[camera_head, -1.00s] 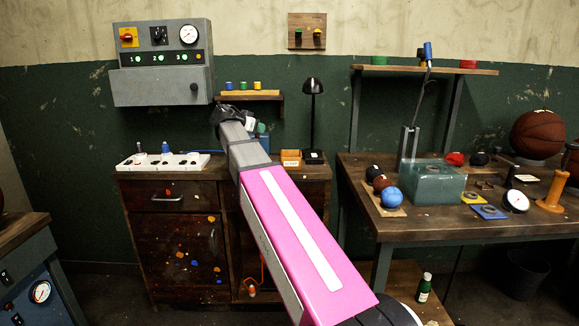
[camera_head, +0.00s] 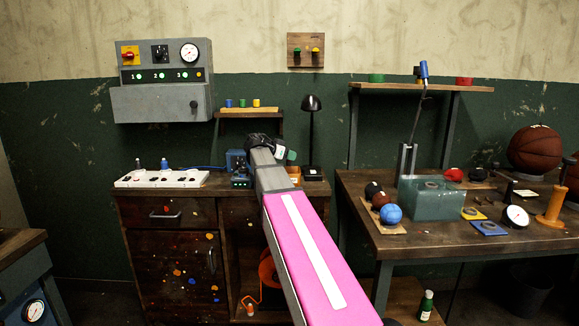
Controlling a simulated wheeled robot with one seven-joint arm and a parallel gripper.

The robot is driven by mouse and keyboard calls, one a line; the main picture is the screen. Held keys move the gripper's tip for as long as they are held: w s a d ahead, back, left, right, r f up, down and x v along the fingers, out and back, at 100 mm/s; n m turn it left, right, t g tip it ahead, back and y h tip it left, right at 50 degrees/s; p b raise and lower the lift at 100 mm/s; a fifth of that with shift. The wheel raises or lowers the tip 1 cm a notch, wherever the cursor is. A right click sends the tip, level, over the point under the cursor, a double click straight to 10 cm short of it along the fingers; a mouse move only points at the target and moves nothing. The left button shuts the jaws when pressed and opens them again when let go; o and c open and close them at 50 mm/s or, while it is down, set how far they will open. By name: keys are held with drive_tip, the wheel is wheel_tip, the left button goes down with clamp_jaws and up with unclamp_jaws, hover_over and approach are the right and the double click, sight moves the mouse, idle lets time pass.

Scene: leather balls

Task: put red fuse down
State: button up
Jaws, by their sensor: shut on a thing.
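My arm reaches away from me over the back workbench (camera_head: 209,189). My gripper (camera_head: 259,140) is at its far end, dark and small, seen from behind. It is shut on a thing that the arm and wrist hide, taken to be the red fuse. No red fuse shows plainly. A small wall shelf (camera_head: 247,110) behind the gripper carries a blue fuse-like piece (camera_head: 228,103), a green one (camera_head: 242,103) and a yellow one (camera_head: 256,102). My gripper appears just below and right of that shelf; its distance from it is unclear.
A blue device (camera_head: 237,162) stands on the bench left of my wrist. A white socket strip (camera_head: 162,179) lies further left. A black lamp (camera_head: 312,130) stands close on the right. A control box (camera_head: 162,80) hangs above. The right table (camera_head: 430,239) holds balls and a glassy block (camera_head: 432,198).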

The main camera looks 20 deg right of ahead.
sight(290, 164)
drive_tip(key=shift+w+d+f, duration=0.1)
drive_tip(key=shift+d+f, duration=0.2)
drive_tip(key=shift+f, duration=1.85)
drive_tip(key=shift+f, duration=0.6)
drive_tip(key=o, duration=1)
drive_tip(key=shift+f, duration=0.1)
drive_tip(key=shift+r, duration=0.2)
drive_tip(key=r+v, duration=0.1)
drive_tip(key=v, duration=1.1)
